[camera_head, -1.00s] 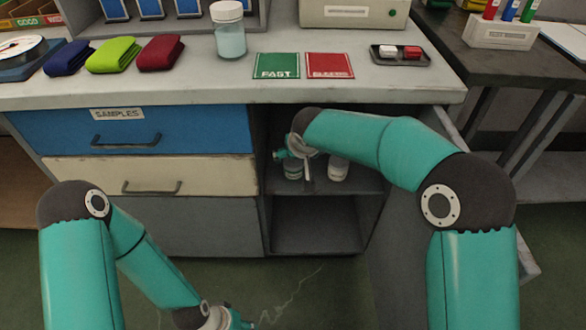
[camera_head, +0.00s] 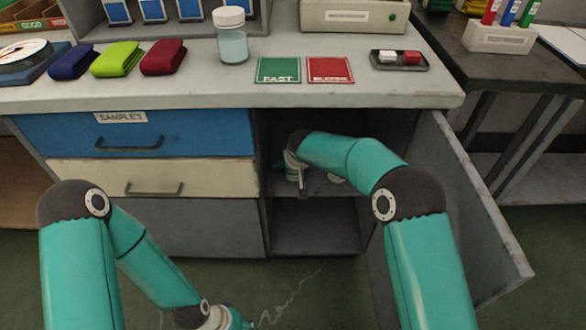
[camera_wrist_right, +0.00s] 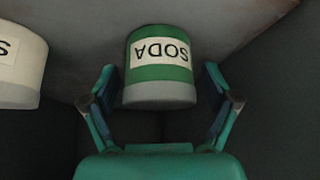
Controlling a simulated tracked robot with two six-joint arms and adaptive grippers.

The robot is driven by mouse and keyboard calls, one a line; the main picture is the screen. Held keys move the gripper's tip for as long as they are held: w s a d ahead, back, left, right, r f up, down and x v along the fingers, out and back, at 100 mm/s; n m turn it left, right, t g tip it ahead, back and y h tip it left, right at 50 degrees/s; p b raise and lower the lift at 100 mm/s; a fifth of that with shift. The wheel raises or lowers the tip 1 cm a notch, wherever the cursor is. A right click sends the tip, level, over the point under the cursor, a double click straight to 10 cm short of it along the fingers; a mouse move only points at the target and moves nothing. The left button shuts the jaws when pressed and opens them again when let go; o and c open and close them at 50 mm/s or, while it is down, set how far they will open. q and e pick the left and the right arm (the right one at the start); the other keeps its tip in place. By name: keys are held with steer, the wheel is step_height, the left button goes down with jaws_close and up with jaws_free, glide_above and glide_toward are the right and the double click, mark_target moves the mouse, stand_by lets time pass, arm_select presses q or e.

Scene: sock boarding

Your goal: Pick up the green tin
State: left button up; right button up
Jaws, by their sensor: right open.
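The green tin (camera_wrist_right: 158,70) has a white label reading SODA, upside down in the right wrist view, and a pale grey end. My right gripper (camera_wrist_right: 160,98) is open, with one finger on each side of the tin. I cannot tell whether the fingers touch it. In the head view my right gripper reaches into the open cabinet, and the wrist hides most or all of the green tin. My left gripper (camera_head: 238,322) is low at the bottom edge of the head view, partly cut off, and its jaws are unclear.
A white tin (camera_wrist_right: 18,68) stands beside the green one, at the left of the wrist view. The cabinet shelf (camera_head: 318,188) holds them. The open cabinet door (camera_head: 475,215) stands to the right of my right arm. Closed drawers (camera_head: 150,178) are on the left.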

steer(key=shift+c, duration=0.2)
steer(key=c, duration=1.3)
steer(key=shift+o, duration=0.2)
steer(key=shift+r, duration=0.1)
